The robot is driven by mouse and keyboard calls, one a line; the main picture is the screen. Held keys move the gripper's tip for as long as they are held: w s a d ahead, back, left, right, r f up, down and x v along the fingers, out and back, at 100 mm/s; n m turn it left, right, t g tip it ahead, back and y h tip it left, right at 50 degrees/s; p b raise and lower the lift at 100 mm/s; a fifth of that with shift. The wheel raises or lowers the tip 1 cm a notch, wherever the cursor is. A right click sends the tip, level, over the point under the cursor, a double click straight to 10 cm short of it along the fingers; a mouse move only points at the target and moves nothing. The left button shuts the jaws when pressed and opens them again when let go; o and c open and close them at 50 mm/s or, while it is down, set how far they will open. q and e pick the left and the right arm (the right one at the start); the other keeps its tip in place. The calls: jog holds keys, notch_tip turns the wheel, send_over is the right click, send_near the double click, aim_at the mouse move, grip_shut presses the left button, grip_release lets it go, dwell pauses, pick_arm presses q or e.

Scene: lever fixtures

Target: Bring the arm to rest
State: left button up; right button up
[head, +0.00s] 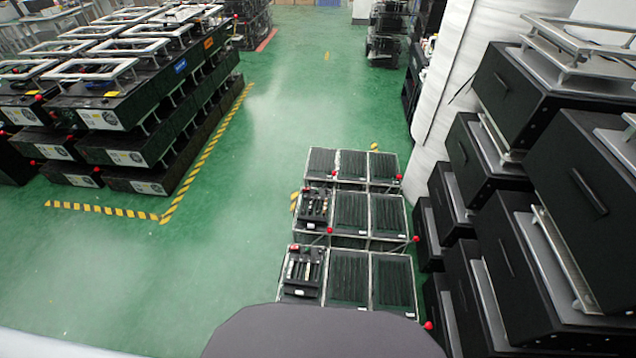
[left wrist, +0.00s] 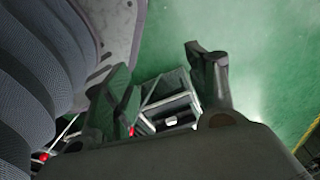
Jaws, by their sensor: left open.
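My left gripper (left wrist: 158,62) shows in the left wrist view with its two dark fingers spread apart. No object is between the fingertips. Beyond them, lower down, is part of a dark metal-framed rack (left wrist: 168,100) with a small white label. The gap between gripper and rack cannot be judged well, but no touch is visible. Neither gripper appears in the head view, and my right gripper is in neither view. No lever fixture can be made out in these frames.
Framed racks (head: 350,215) stand on the green floor (head: 300,90) at lower centre. Black stacked cases (head: 520,190) line the right side. Black battery-like units (head: 140,110) stand at left inside yellow-black floor tape (head: 205,155). The floor between is clear.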

pick_arm(q)
jog(key=s+a+r+p, duration=0.1)
jog(key=s+r+p, duration=0.1)
jog(key=s+p, duration=0.3)
jog(key=s+a+r+p, duration=0.1)
jog(key=s+r+p, duration=0.1)
jog(key=s+p, duration=0.4)
jog(key=shift+s+a+g, duration=0.3)
jog(key=shift+s+g, duration=0.1)
jog(key=shift+s, duration=0.75)
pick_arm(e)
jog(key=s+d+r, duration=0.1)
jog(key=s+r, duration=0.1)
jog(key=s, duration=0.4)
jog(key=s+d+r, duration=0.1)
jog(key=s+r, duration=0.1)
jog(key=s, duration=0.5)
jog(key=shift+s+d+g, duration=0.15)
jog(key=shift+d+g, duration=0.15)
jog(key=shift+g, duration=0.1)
pick_arm(q)
jog(key=shift+r, duration=0.1)
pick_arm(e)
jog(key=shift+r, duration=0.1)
pick_arm(q)
jog(key=shift+a, duration=0.1)
